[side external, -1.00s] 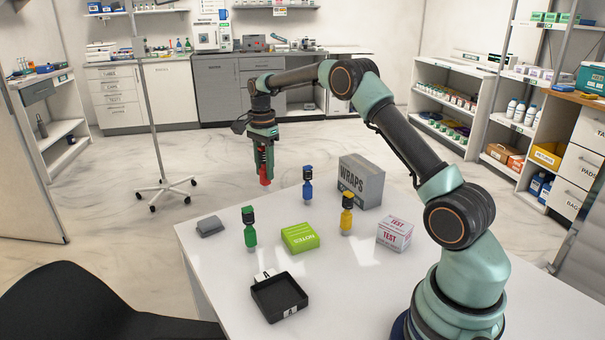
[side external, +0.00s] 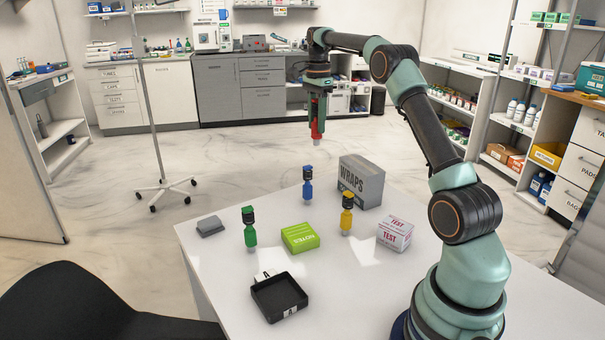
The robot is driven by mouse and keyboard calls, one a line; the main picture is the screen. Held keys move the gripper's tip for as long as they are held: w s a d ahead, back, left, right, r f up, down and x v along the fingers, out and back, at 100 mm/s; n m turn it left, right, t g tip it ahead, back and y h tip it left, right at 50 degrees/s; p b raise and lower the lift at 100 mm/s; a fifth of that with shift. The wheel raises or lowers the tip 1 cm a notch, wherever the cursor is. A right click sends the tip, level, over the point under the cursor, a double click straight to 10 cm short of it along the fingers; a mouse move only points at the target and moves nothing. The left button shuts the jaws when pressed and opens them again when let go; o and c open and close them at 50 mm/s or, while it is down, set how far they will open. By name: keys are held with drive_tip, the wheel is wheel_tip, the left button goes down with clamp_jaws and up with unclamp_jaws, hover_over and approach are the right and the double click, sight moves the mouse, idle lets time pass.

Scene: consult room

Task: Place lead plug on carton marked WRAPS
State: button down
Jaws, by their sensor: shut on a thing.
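My gripper (side external: 317,120) is shut on a red plug (side external: 317,133), which hangs upright with its pale tip down, in the air above and a little left of the grey carton marked WRAPS (side external: 371,187). The carton stands at the back of the white table, its top clear. Three similar plugs stand upright on the table: a blue plug (side external: 307,187), a green plug (side external: 250,235) and a yellow plug (side external: 347,220). No plug is visibly labelled as the lead plug.
A green box marked NOTES (side external: 300,238) and a white TEST box (side external: 395,232) lie on the white table (side external: 360,300). A black tray (side external: 263,303) sits at the front, and a grey block (side external: 210,226) at the left. The front middle of the table is clear.

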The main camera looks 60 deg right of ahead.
drive_tip(key=s+d+m, duration=0.3)
drive_tip(key=s+d, duration=0.7)
drive_tip(key=s, duration=0.1)
hover_over(365, 168)
drive_tip(key=shift+f, duration=4)
drive_tip(key=shift+f, duration=0.1)
drive_tip(key=c, duration=0.5)
unclamp_jaws()
